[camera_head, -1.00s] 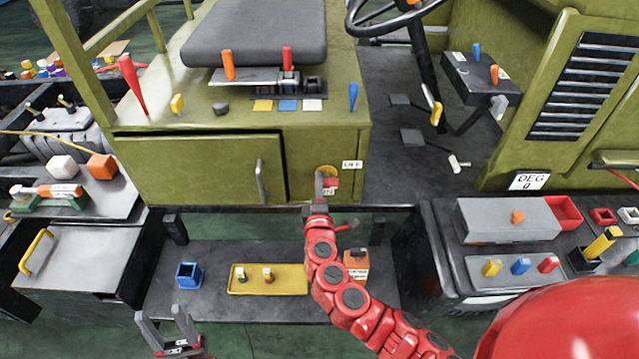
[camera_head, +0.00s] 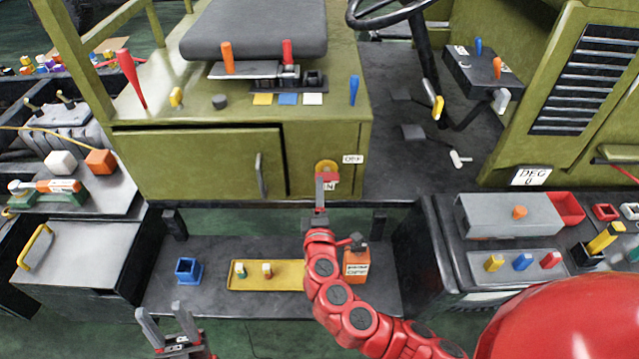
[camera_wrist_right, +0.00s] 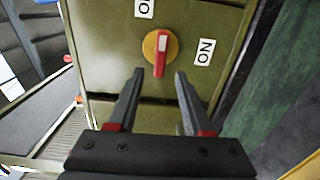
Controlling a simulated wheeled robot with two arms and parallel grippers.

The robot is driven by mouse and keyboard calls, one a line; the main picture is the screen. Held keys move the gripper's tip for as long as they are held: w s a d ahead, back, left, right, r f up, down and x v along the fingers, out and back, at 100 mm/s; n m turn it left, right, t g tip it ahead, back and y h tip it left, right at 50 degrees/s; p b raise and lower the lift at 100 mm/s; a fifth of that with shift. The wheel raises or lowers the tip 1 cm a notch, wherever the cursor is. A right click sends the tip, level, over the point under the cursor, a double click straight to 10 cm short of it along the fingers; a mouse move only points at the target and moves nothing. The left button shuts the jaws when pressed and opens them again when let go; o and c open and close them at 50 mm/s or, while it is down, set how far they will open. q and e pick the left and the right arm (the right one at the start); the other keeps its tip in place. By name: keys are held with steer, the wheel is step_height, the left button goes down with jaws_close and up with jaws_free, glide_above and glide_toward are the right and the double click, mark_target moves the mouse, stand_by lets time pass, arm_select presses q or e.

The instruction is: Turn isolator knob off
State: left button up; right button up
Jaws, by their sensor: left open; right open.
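The isolator knob (camera_head: 326,167) is a yellow disc with a red handle on the olive cabinet front. It also shows in the right wrist view (camera_wrist_right: 150,47), where the handle's white-marked end points up toward the partly cut-off label. The ON label (camera_wrist_right: 205,52) is right of the knob there. My left gripper (camera_head: 160,308) is open and empty, low at left.
A cabinet door with a grey handle (camera_head: 259,176) is left of the knob. Below are a yellow tray (camera_head: 290,283), a blue open box (camera_head: 188,271) and an orange box (camera_head: 357,262).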

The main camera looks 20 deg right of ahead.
steer(key=b+v, duration=0.2)
steer(key=v, duration=1)
steer(key=shift+s, duration=0.2)
steer(key=shift+a, duration=0.1)
